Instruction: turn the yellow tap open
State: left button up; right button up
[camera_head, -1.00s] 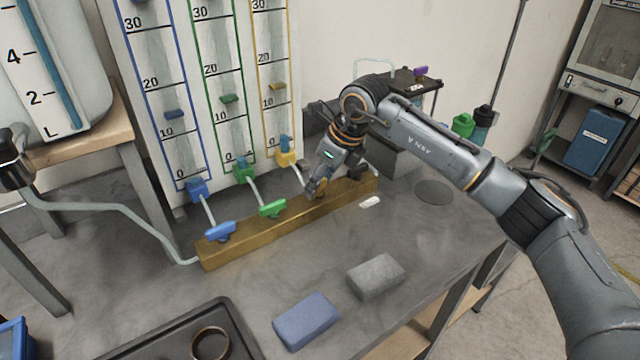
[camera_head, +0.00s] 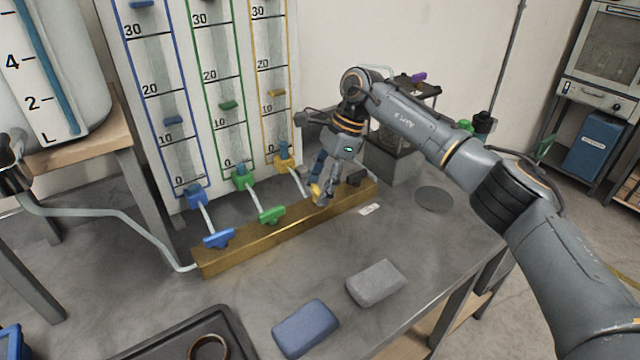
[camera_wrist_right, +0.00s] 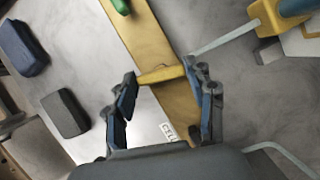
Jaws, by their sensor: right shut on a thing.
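The yellow tap (camera_head: 317,191) sits on the brass manifold bar (camera_head: 250,243), to the right of the green tap (camera_head: 271,214) and the blue tap (camera_head: 219,238). My right gripper (camera_head: 321,195) is at the yellow tap and partly covers it. In the right wrist view the yellow tap handle (camera_wrist_right: 161,74) lies between the two fingertips of my right gripper (camera_wrist_right: 158,82), which is shut on it. The handle lies across the bar there. A clear hose runs from the tap to the yellow-framed gauge tube (camera_head: 277,95).
A grey block (camera_head: 375,283) and a blue block (camera_head: 305,328) lie on the bench in front of the bar. A dark tray (camera_head: 180,335) with a ring is at the front left. A small white tag (camera_head: 369,209) lies right of the bar. The bench between is clear.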

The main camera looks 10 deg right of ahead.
jog(key=shift+w+n+g, duration=0.1)
jog(key=shift+n+g, duration=0.4)
jog(key=shift+n, duration=0.8)
jog(key=shift+h, duration=0.3)
jog(key=o, duration=1.2)
jog(key=shift+c, duration=0.2)
jog(key=shift+r, duration=0.1)
jog(key=v, duration=1.1)
jog(key=shift+w+d+r, duration=0.15)
jog(key=shift+d+r, duration=0.1)
jog(key=shift+r, duration=0.1)
